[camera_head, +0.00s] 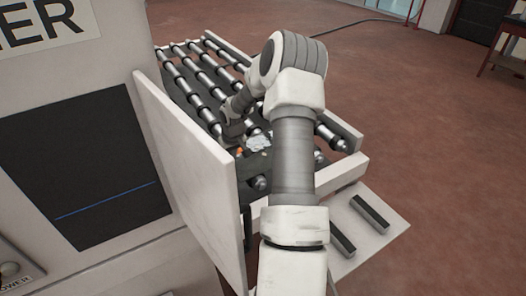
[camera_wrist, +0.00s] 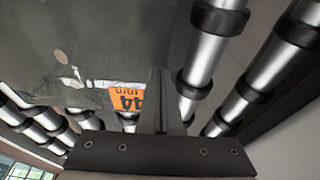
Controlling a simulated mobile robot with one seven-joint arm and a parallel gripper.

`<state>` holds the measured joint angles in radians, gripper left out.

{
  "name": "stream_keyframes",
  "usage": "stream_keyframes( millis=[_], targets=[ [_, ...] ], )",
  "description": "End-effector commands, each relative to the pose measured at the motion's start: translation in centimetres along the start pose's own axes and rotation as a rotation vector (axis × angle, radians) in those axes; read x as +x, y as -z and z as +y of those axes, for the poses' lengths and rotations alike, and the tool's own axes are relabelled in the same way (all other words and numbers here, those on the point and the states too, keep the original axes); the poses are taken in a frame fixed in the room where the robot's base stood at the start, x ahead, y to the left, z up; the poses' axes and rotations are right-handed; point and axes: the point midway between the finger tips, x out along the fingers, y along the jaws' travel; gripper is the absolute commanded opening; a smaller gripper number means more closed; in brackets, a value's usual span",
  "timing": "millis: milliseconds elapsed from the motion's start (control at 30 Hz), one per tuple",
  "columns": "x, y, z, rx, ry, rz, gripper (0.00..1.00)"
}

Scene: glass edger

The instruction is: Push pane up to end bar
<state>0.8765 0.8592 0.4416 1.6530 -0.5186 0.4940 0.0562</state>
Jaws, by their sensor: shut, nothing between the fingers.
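The glass pane (camera_wrist: 80,35) is a clear, greyish sheet with an orange label in the wrist view. It lies over the rollers. In the head view only a pale, shiny part of the pane (camera_head: 257,143) and a bit of orange show beside my arm. My gripper (camera_wrist: 160,85) is shut and empty, its fingers right at the label and the pane's edge. I cannot tell whether they touch. In the head view my gripper (camera_head: 233,130) is low over the rollers, partly hidden by my wrist. I cannot tell for certain which part is the end bar.
Rows of metal rollers (camera_head: 207,97) with dark rings run across the bed. A white rail (camera_head: 228,48) edges its far side. A tall white panel (camera_head: 190,175) stands close at the left, by the machine. A white shelf (camera_head: 380,222) with dark strips is at the lower right.

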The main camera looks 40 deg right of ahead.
Motion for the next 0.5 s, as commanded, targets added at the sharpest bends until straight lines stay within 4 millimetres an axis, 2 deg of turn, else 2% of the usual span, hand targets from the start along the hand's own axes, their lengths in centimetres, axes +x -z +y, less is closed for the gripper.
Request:
stream_keyframes(
  millis=[500],
  targets=[
    [0.1,0.0,-2.1,-0.002,-0.001,0.000,0.00]
  ],
)
